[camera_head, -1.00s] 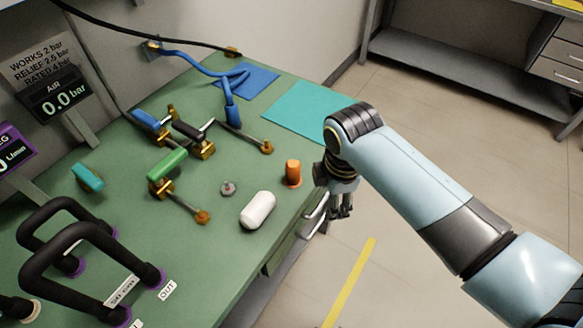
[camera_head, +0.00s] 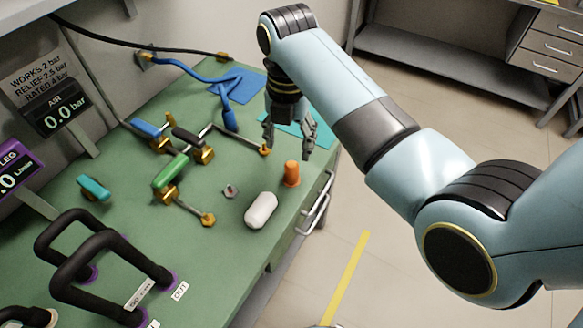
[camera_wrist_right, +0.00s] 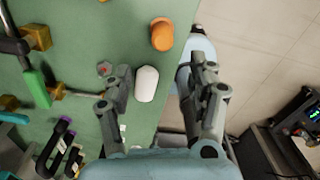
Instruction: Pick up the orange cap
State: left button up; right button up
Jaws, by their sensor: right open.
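The orange cap (camera_head: 291,174) stands upright on the green bench near its right edge in the head view. It also shows at the top middle of the right wrist view (camera_wrist_right: 162,34), beyond the fingertips. My right gripper (camera_head: 289,150) is open and empty, its fingers pointing down above and just behind the cap in the head view. In the right wrist view its two fingers (camera_wrist_right: 160,82) are spread wide, with the white capsule-shaped piece (camera_wrist_right: 146,84) showing between them. My left gripper is in neither view.
The white piece (camera_head: 261,210) and a small grey fitting (camera_head: 231,191) lie near the cap. Green-handled (camera_head: 171,170) and dark-handled valves stand left of it. Black hose loops (camera_head: 95,262) fill the front left. A drawer handle (camera_head: 318,205) juts from the bench edge (camera_head: 288,240).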

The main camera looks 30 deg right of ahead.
aim_at(291, 165)
notch_tip(291, 165, down, 4)
jog(key=shift+s+f, duration=0.1)
jog(key=shift+f, duration=0.05)
jog(key=f, duration=0.6)
jog(key=shift+w+d+b, duration=0.2)
jog(key=shift+d+b, duration=0.1)
jog(key=shift+d, duration=0.05)
jog(key=c, duration=1.1)
